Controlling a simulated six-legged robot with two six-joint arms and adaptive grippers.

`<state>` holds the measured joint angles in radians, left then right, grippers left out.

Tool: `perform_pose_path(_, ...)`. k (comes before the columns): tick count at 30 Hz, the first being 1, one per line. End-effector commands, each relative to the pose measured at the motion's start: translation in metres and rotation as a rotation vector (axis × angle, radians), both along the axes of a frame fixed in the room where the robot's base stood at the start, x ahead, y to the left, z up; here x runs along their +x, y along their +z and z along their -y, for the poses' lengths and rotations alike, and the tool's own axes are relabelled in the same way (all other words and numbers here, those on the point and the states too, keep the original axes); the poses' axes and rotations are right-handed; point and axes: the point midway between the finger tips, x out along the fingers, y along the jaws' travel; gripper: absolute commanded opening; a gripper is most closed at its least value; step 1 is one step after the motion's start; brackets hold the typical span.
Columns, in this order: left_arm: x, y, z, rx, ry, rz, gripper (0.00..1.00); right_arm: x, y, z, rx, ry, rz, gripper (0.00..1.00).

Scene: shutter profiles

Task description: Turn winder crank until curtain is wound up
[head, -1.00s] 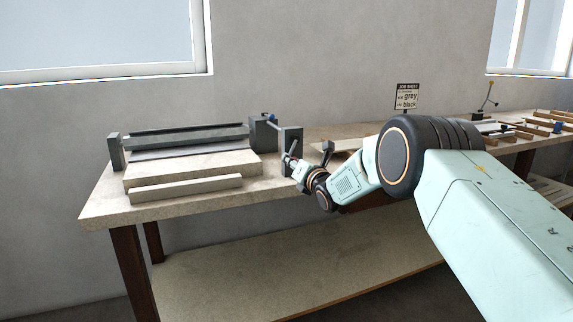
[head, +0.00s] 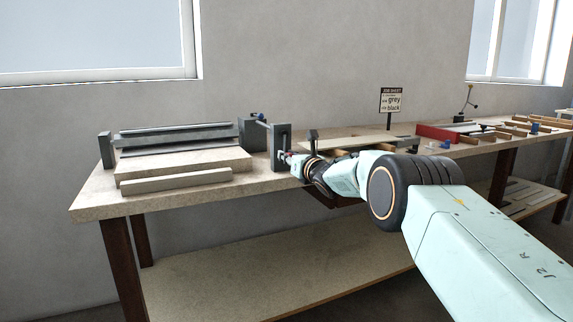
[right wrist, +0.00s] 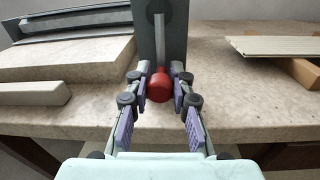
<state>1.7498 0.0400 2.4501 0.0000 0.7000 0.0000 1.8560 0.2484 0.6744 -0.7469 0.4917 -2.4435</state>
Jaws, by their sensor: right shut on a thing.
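The winder stands on the left of the bench, with a grey roller and curtain (head: 180,134) stretched between a small end post and a grey housing (head: 238,133). A grey upright plate (head: 281,148) stands at its right; it also shows in the right wrist view (right wrist: 147,18). The crank arm (right wrist: 158,40) hangs down in front of this plate and ends in a red knob (right wrist: 159,88). My right gripper (head: 287,157) is at the plate, and its fingers (right wrist: 160,82) are closed around the red knob. My left gripper is out of view.
A pale block (head: 185,167) and a light bar (head: 176,180) lie in front of the winder. A job sheet sign (head: 390,100), a red box (head: 437,134) and several wooden pieces stand farther right. A lower shelf (head: 260,265) runs under the bench.

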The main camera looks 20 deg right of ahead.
Motion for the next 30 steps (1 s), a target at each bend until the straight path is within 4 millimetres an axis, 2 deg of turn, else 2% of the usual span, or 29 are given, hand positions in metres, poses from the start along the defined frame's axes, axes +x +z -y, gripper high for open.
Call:
perform_pose_path(1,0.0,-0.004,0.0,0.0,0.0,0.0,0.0,0.0,-0.01,0.009,-0.016,-0.014,-0.014,0.0)
perform_pose_path(2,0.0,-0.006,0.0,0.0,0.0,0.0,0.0,0.001,-0.011,0.01,-0.027,-0.014,-0.014,0.0)
perform_pose_path(30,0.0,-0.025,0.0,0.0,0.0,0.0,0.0,0.007,-0.003,0.02,-0.24,-0.016,-0.003,0.0)
